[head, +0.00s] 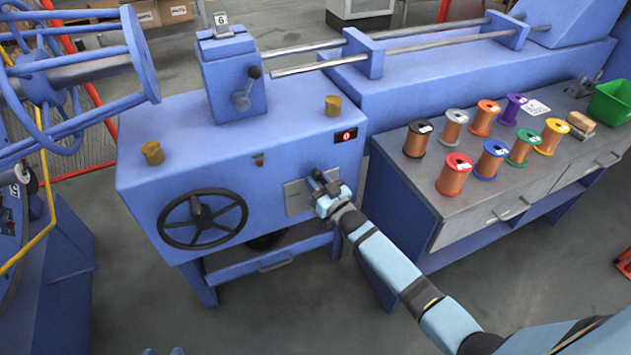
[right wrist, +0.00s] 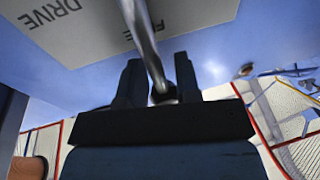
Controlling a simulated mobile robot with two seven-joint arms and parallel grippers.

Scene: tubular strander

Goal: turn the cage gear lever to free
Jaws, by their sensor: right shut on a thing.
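The cage gear lever (right wrist: 144,40) is a grey metal rod. In the right wrist view it comes down from the top edge to a dark end between the fingers. Behind it is a light grey plate (right wrist: 95,30) with the words DRIVE and, partly covered by the lever, what reads as FREE. In the head view the plate (head: 296,198) is on the front of the blue gearbox, and my gripper hides most of the lever. My right gripper (right wrist: 158,88) is shut on the lever; in the head view it (head: 322,184) is at the plate.
A black handwheel (head: 203,219) is left of the plate. Another lever (head: 246,92) is on the upper housing. A bench (head: 480,185) with several wire spools stands to the right. Open floor lies in front.

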